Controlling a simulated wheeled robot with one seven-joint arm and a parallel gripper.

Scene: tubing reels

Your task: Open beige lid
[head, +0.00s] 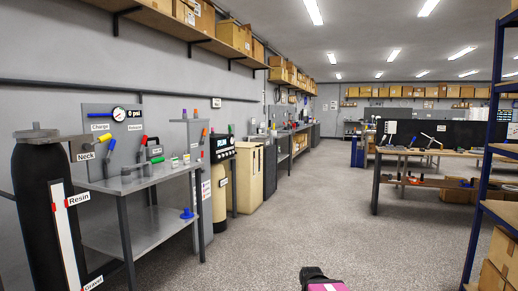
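A tall beige cabinet or bin (248,182) stands on the floor left of centre in the head view, against the left wall row. Its beige top (247,146) looks like the lid and appears closed, lying flat on the body. I cannot make out a handle or hinge at this distance. A black and pink part of my arm shows at the bottom edge, right of centre, well apart from the cabinet. My gripper's fingers are not visible.
A grey metal bench (133,181) with valves and a gauge stands at the left, beside a black tank (38,215). A control post with a "RUN" display (222,146) stands just left of the beige cabinet. Open carpet (285,220) lies ahead. A blue rack (485,150) stands right.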

